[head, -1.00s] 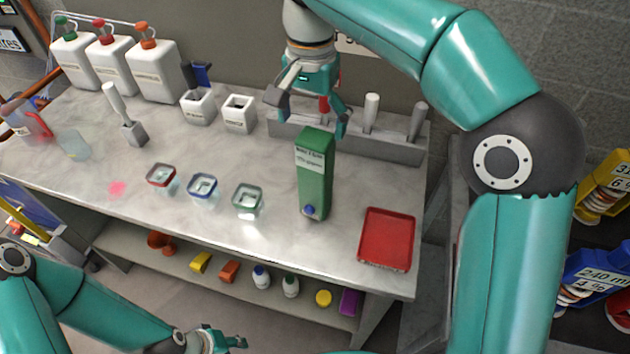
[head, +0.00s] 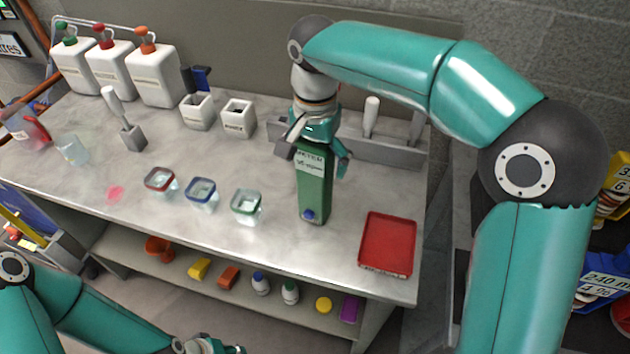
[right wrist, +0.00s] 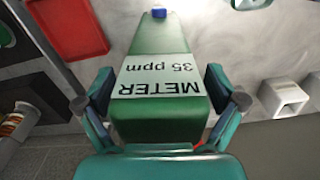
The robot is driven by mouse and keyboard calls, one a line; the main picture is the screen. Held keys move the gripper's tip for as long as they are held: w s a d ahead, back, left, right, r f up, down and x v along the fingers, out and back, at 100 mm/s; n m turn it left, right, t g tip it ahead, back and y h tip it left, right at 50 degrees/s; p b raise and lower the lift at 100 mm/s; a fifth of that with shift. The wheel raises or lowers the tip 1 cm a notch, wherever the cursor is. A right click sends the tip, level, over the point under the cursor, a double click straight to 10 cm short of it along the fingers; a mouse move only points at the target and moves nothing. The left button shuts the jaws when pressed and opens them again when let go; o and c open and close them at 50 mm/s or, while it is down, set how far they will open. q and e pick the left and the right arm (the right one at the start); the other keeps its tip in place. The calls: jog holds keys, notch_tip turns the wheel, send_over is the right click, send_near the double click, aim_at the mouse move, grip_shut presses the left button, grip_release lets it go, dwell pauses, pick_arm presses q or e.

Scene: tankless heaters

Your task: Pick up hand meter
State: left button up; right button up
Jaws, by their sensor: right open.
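The hand meter is a green upright box (head: 314,190) with a white label and a blue knob low on its front. It stands on the marble-look bench left of the red tray. In the right wrist view, its label (right wrist: 157,75) reads METER 35 ppm upside down. My right gripper (head: 314,153) is open at the meter's top, with one finger on each side. In the right wrist view, the fingers (right wrist: 160,88) straddle the meter with small gaps visible. My left gripper (head: 218,346) is low at the bottom edge, partly cut off, away from the bench top.
A red tray (head: 388,240) lies right of the meter, near the bench edge. Three small square containers, one of them green-rimmed (head: 246,204), stand to its left. A grey rack (head: 385,148) with upright handles stands behind it. White boxes (head: 238,119) stand farther back left.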

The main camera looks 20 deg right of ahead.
jog(key=c, duration=1.6)
jog(key=shift+s+f, duration=0.1)
